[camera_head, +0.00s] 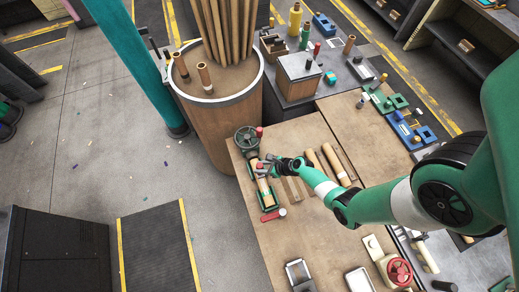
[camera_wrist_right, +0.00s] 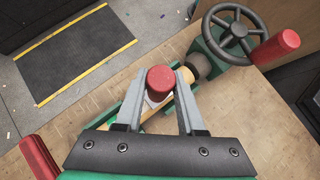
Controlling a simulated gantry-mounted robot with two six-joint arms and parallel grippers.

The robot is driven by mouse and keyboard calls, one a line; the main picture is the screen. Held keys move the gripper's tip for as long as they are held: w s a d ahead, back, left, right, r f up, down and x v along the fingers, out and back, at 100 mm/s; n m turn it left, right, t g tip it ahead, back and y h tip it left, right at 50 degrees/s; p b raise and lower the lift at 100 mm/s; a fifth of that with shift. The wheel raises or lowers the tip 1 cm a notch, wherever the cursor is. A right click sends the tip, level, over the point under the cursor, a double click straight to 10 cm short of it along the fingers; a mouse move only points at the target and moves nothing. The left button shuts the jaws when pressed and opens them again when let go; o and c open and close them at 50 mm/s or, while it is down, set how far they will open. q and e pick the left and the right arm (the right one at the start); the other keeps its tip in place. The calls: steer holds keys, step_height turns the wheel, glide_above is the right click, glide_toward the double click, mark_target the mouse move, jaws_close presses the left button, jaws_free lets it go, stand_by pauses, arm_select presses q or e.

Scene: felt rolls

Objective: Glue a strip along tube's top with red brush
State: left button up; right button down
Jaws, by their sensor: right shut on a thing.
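My right gripper (camera_head: 264,169) is over the tan tube (camera_head: 266,192), which lies in a green cradle with a handwheel (camera_head: 246,138) at its far end. In the right wrist view the gripper (camera_wrist_right: 160,82) is shut on the red brush (camera_wrist_right: 160,79), seen nearly end-on by its round handle top. A pale patch shows just below the handle. The tube (camera_wrist_right: 157,123) runs under the fingers, partly hidden by them and the brush. I cannot tell whether the brush tip touches the tube. My left gripper is not in view.
Two tan rolls (camera_head: 336,163) lie to the right of the cradle on the wooden table (camera_head: 255,240). A red handle (camera_head: 273,215) sticks out at the cradle's near end. A large wooden barrel (camera_head: 222,125) of rolls stands behind. The table's front left is clear.

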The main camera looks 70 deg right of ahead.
steer(key=shift+s+a+f+p, duration=0.1)
steer(key=shift+s+a+p, duration=0.1)
steer(key=shift+s+a, duration=0.4)
steer(key=shift+s+a+f+p, duration=0.1)
steer(key=shift+s+a+p, duration=0.2)
steer(key=shift+a, duration=0.35)
steer(key=shift+s+a, duration=0.1)
steer(key=shift+s+a+r+p, duration=0.15)
steer(key=shift+s+a+p, duration=0.25)
steer(key=shift+s+a, duration=0.7)
steer(key=shift+w+a, duration=0.1)
steer(key=shift+a, duration=0.05)
steer(key=shift+s+a, duration=0.95)
steer(key=shift+a, duration=0.3)
steer(key=shift+f, duration=0.2)
